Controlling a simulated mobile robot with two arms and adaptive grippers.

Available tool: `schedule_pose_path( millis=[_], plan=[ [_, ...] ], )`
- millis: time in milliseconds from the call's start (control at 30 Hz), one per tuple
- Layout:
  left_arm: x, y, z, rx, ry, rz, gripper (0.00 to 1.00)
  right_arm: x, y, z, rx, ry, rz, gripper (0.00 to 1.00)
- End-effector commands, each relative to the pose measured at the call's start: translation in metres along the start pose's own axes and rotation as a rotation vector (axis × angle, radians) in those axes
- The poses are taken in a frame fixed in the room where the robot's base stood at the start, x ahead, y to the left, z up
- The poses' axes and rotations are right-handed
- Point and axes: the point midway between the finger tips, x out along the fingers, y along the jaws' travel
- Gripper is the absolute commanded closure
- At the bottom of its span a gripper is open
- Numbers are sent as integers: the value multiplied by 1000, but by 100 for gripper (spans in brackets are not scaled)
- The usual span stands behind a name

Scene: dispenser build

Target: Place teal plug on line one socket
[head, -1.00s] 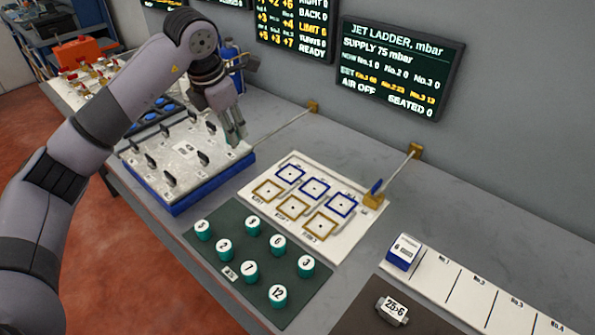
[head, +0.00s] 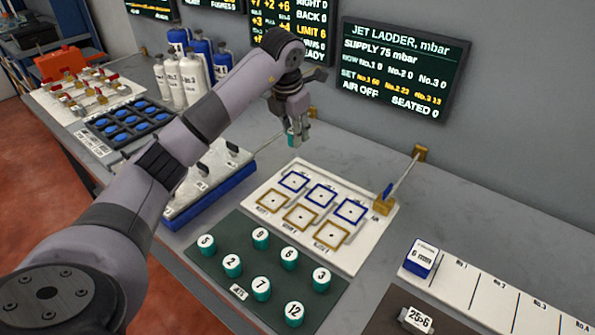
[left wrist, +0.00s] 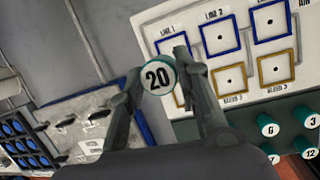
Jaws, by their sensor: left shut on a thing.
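My left gripper (head: 291,122) is shut on a teal plug (head: 292,138) and holds it above the bench, behind the socket board (head: 365,245). In the left wrist view the plug's white top (left wrist: 158,77) reads 20, between the two fingers (left wrist: 165,95). The white board has three blue-framed sockets along the back and three tan-framed sockets in front. The line one socket is the leftmost blue frame (head: 294,181). It also shows in the left wrist view (left wrist: 180,47), partly behind a finger. All sockets look empty. My right gripper is out of view.
A dark mat (head: 210,260) with several numbered teal plugs lies in front of the board. A white and blue valve panel (head: 213,199) is left, partly behind my arm. A rod and brass block (head: 384,205) stand at the board's right. A wall screen (head: 400,70) hangs behind.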

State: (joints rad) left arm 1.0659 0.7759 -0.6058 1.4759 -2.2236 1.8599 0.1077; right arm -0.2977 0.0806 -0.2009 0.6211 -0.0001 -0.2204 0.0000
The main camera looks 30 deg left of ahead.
Motion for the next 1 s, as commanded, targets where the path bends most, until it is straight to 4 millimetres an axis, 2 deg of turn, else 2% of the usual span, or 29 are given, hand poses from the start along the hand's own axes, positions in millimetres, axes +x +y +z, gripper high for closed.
schedule_pose_path(
  millis=[100,300,567,800,1000],
  plan=[
    [31,-5,-9,0,5,-2,99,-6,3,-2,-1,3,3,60],
    [70,-10,-18,1,0,-2,99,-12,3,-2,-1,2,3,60],
    [90,-13,-23,1,0,-2,99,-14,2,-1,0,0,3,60],
    [121,-17,-31,0,-1,-1,99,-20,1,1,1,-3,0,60],
    [123,-17,-31,1,-3,0,99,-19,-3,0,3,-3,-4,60]
  ],
)
